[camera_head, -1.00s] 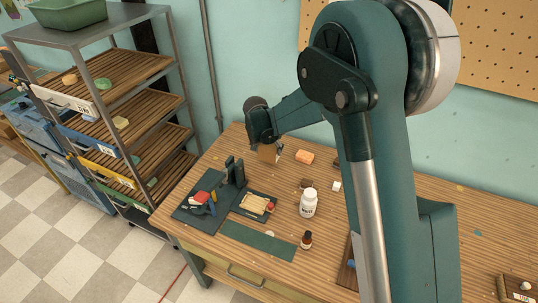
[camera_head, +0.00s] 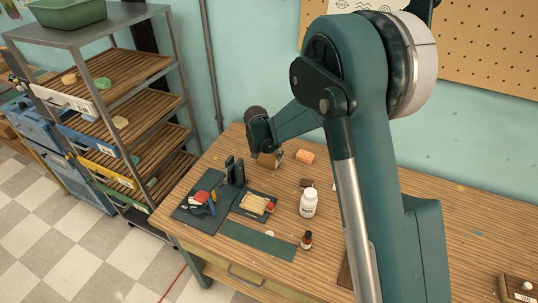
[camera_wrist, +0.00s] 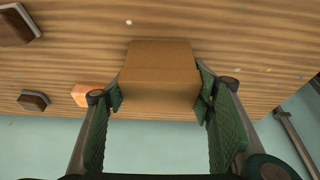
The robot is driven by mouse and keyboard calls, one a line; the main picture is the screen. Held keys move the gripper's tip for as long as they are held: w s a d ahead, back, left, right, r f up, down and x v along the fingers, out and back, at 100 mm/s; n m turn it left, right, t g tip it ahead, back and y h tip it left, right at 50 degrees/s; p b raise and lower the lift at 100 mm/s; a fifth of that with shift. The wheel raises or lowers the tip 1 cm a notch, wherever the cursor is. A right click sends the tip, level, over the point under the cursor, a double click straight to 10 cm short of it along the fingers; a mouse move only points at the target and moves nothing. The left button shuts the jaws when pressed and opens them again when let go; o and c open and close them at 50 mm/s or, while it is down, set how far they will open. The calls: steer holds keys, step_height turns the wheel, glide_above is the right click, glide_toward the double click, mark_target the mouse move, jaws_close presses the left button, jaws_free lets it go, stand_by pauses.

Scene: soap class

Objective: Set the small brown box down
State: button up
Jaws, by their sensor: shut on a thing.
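The small brown box (camera_wrist: 158,75) is a plain cardboard box between my gripper's (camera_wrist: 160,92) two green pads in the wrist view. My gripper is shut on it, with a pad on each side. In the head view the box (camera_head: 268,160) shows below my gripper (camera_head: 268,150), over the back left part of the wooden table (camera_head: 430,240). It looks close to the tabletop. I cannot tell whether its underside touches the wood.
An orange block (camera_head: 305,156) lies right of the box, with a dark brown block (camera_head: 306,183) nearer the front. A shelf rack (camera_head: 110,100) is left.

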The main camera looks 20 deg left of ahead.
steer(key=o, duration=1)
steer(key=shift+r, duration=0.1)
steer(key=p+v, duration=0.1)
steer(key=v, duration=1.1)
steer(key=shift+d+r, duration=0.1)
stand_by(0.4)
